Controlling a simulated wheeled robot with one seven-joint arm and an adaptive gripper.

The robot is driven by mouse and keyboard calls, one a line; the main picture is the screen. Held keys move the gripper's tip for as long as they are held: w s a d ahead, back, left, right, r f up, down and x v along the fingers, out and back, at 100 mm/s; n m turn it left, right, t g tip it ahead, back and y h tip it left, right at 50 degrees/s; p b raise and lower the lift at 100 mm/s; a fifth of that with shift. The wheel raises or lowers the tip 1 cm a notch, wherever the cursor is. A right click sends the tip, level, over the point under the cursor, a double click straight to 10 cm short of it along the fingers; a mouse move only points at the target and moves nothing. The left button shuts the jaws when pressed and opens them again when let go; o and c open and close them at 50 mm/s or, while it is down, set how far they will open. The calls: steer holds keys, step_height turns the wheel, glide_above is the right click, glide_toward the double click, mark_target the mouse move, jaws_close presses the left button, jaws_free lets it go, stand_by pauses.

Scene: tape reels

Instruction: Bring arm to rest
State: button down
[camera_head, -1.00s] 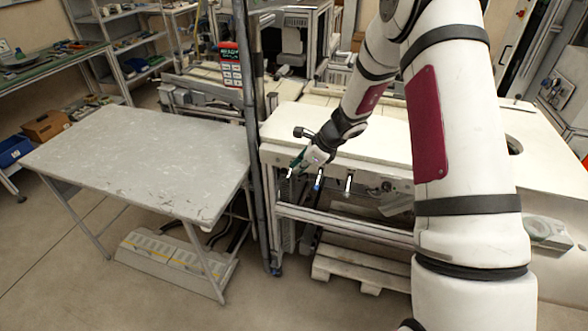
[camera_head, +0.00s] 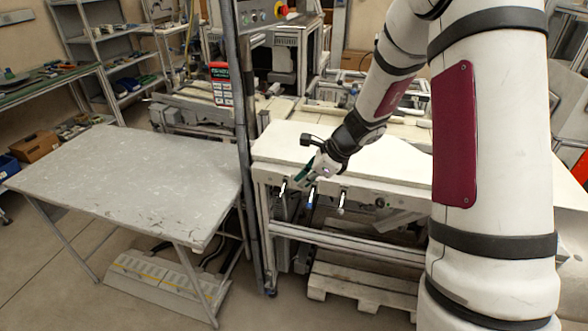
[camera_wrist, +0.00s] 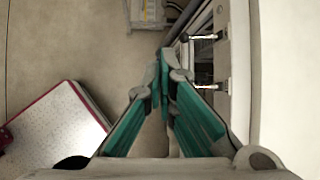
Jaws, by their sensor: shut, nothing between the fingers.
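My gripper (camera_head: 303,180) is at the end of my white arm, in front of the near edge of the white-topped workbench (camera_head: 285,142). It is shut and empty. In the head view my arm reaches from the upper right down to the bench front and hides part of the bench.
A grey table (camera_head: 130,180) stands at the left, with a metal post (camera_head: 243,150) between it and the bench. Small handles (camera_head: 342,200) stick out of the bench front near my gripper. A wooden pallet (camera_head: 350,285) lies under the bench. Floor shows at the lower left.

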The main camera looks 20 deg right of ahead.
steer(key=s+a+r+n, duration=0.4)
steer(key=s+r+n, duration=0.2)
steer(key=r, duration=0.2)
steer(key=s+a+r+n, duration=0.3)
steer(key=s+r+n, duration=0.25)
steer(key=r, duration=0.25)
steer(key=s+d+r+n+h, duration=0.1)
steer(key=s+r+n+h, duration=0.1)
steer(key=s+n, duration=0.4)
steer(key=s+d+r+n+h, duration=0.1)
steer(key=s+r+n, duration=0.4)
steer(key=s, duration=0.7)
steer(key=shift+n+t+h, duration=0.3)
steer(key=shift+n+h, duration=0.5)
steer(key=shift+n, duration=0.25)
steer(key=shift+a, duration=0.1)
